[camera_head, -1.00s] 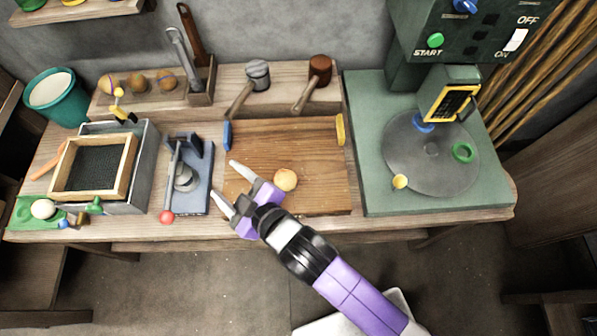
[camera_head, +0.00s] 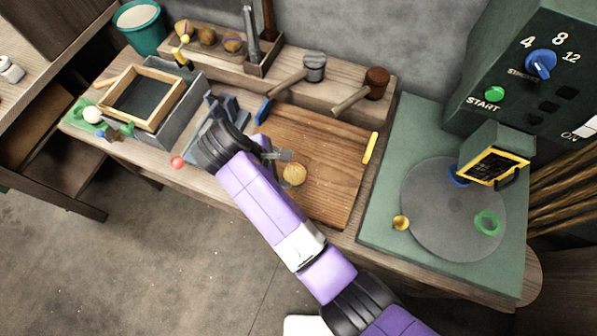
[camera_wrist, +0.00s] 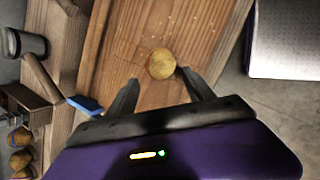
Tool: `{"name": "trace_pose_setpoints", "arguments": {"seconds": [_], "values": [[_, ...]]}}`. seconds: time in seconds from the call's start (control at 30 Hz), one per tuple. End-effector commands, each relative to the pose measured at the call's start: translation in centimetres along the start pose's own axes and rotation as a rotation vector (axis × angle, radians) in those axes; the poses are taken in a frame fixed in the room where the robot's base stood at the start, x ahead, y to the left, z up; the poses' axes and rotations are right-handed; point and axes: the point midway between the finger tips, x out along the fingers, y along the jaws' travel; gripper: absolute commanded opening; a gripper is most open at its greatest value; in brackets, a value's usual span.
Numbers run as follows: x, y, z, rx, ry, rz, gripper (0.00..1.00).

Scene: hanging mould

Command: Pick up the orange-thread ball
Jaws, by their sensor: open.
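A tan-orange ball (camera_head: 294,174) lies on the wooden board (camera_head: 335,160); I cannot make out its thread colour. In the wrist view the ball (camera_wrist: 160,63) sits just ahead of the gap between my fingertips, nearer the right finger. My gripper (camera_wrist: 160,88) is open and empty, pointing down towards the board. In the head view my gripper (camera_head: 276,155) is just left of the ball, partly hidden by my wrist. Three brownish balls (camera_head: 208,36) rest in a wooden rack at the back left; the right one shows a blue line.
A blue lever press (camera_head: 225,110) stands left of the board. Two mallets (camera_head: 314,68) (camera_head: 376,83) lie behind it. A green machine with a grey disc (camera_head: 450,215) stands right. A framed screen box (camera_head: 145,95) and a teal bucket (camera_head: 140,30) are left.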

Motion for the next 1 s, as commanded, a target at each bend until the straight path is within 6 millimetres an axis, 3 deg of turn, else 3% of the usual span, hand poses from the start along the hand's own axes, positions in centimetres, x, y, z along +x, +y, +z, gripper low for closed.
{"name": "trace_pose_setpoints", "arguments": {"seconds": [0.6, 0.9, 1.0], "values": [[7.1, -0.1, 0.0, 0.000, 0.001, 0.001, 0.61], [7.5, -0.1, 0.0, 0.001, 0.003, 0.003, 0.61], [7.5, -0.1, 0.0, 0.001, 0.003, 0.003, 0.42]]}}
